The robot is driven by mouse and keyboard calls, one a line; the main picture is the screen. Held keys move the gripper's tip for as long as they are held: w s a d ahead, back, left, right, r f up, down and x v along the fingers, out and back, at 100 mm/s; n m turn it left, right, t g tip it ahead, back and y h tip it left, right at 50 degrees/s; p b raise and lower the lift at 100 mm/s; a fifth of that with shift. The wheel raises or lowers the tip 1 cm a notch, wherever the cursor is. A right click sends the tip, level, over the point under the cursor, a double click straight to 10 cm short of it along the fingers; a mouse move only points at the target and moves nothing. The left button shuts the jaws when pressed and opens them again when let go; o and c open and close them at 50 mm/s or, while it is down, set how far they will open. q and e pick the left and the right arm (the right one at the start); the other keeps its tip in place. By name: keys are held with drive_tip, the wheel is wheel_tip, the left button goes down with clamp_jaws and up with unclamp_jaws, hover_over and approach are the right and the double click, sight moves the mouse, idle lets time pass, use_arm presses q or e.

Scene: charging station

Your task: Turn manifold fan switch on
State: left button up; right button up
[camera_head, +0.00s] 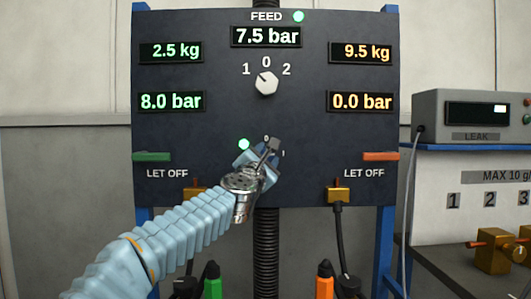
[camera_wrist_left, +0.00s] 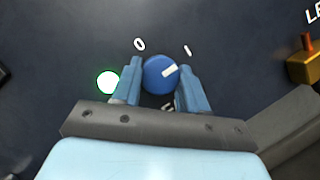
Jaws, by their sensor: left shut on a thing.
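The fan switch is a round blue knob (camera_wrist_left: 153,83) with a white pointer mark, on the dark panel (camera_head: 320,130). In the wrist view its mark points right and slightly up, on the I side and away from the 0. My left gripper (camera_head: 268,153) reaches the lower middle of the panel; in the wrist view its fingers (camera_wrist_left: 161,74) are shut on the knob's two sides. In the head view the gripper hides the knob. A round lamp (camera_head: 244,144) left of the knob glows pale green, also in the wrist view (camera_wrist_left: 107,82). My right gripper is not in view.
A white selector knob (camera_head: 266,84) sits above, under the 7.5 bar display (camera_head: 266,36). A green lever (camera_head: 152,156) and an orange lever (camera_head: 381,156) flank the panel. A black hose (camera_head: 266,240) hangs below. The leak box (camera_head: 470,117) stands right.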

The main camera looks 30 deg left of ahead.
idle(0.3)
use_arm(q)
drive_tip(key=o, duration=1.1)
drive_tip(key=shift+c, duration=0.2)
drive_tip(key=b+v, duration=0.3)
drive_tip(key=v, duration=1)
drive_tip(key=shift+s, duration=0.35)
drive_tip(key=shift+d+f, duration=0.1)
